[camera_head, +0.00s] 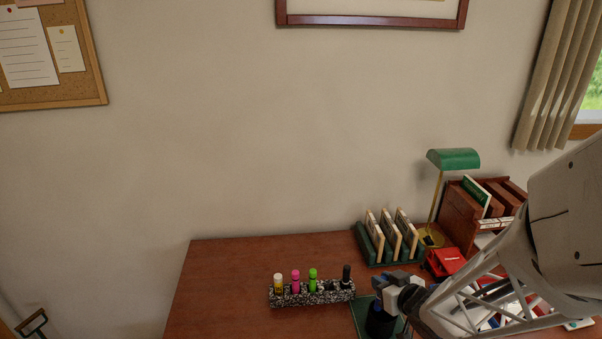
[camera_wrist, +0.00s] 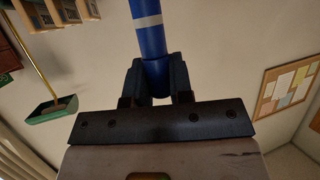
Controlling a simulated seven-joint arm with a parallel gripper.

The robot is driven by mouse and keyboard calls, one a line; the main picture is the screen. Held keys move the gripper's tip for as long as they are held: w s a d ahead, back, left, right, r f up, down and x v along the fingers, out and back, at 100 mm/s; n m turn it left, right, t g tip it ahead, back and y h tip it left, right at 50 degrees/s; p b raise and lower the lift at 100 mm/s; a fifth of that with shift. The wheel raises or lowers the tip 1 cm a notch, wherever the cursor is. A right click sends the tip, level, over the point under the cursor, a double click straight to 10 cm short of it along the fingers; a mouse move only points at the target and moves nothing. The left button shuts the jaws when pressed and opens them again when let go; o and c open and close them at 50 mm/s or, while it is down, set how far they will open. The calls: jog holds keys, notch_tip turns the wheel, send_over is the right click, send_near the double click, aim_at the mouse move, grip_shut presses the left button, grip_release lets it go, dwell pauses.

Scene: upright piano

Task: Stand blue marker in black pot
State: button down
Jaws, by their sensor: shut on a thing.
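My gripper (camera_wrist: 156,78) is shut on the blue marker (camera_wrist: 149,35), which has a white band. In the wrist view the marker runs from between the fingers past the top edge of the picture. In the head view my gripper (camera_head: 386,284) is at the lower right of the middle, above a dark round thing (camera_head: 380,320) that looks like the black pot. The pot is partly hidden by my gripper and arm. I cannot tell whether the marker touches it.
A speckled rack (camera_head: 312,298) with yellow, pink, green and black markers stands left of my gripper. A green rack (camera_head: 372,250) of upright cards, a green lamp (camera_head: 453,159) and a red-brown organiser (camera_head: 459,210) stand behind. The desk (camera_head: 225,290) is clear at left.

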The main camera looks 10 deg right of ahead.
jog(key=shift+f, duration=3.55)
jog(key=c, duration=0.5)
grip_release()
jog(key=shift+r, duration=3.45)
